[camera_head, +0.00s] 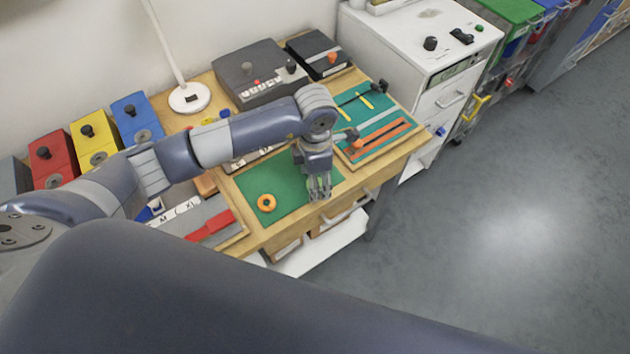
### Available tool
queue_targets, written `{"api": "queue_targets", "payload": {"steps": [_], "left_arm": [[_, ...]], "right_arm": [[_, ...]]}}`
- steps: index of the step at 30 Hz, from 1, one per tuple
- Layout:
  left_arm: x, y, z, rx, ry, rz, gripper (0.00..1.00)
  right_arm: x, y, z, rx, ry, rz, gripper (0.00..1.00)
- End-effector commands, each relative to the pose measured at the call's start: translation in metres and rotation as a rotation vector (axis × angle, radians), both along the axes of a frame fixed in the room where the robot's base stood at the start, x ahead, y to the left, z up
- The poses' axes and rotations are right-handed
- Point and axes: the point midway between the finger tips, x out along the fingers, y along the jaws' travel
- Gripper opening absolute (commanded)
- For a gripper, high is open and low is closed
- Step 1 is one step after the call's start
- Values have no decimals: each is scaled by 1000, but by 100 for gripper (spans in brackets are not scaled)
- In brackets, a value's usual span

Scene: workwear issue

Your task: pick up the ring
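An orange ring (266,203) with a dark centre lies on a green mat (290,178) on the wooden workbench. My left arm reaches in from the left across the bench. My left gripper (319,196) points down over the right part of the mat, to the right of the ring and apart from it. Its fingers look close together, but they are too small to tell whether they are open or shut. I see nothing clearly held in it. My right gripper is not in view.
Red (51,162), yellow (94,139) and blue (137,118) boxes stand at the back left. A lamp base (189,98) and a grey device (259,76) stand behind my arm. A second green board (376,125) with strips lies right of the gripper. A white cabinet (420,62) stands beyond.

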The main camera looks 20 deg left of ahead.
Motion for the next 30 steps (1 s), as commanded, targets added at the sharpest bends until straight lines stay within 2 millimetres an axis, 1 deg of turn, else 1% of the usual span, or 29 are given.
{"api": "queue_targets", "payload": {"steps": [2, 3, 5, 9, 23, 26, 30], "left_arm": [[0, 0, 0, 0, 0, 0, 58], [0, 0, 0, 0, 0, 0, 52], [0, 0, 0, 0, 0, 0, 45], [0, 0, 0, 0, 0, 0, 28], [1, 0, 3, 1, -1, 0, 27], [1, 0, 9, 0, -1, 0, 27], [2, 0, 25, 0, -5, -1, 27]], "right_arm": [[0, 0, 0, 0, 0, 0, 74], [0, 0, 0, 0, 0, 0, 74], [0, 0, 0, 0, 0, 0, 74], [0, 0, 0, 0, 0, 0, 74], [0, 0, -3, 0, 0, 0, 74], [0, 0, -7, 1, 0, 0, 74], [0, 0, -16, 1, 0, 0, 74]]}}
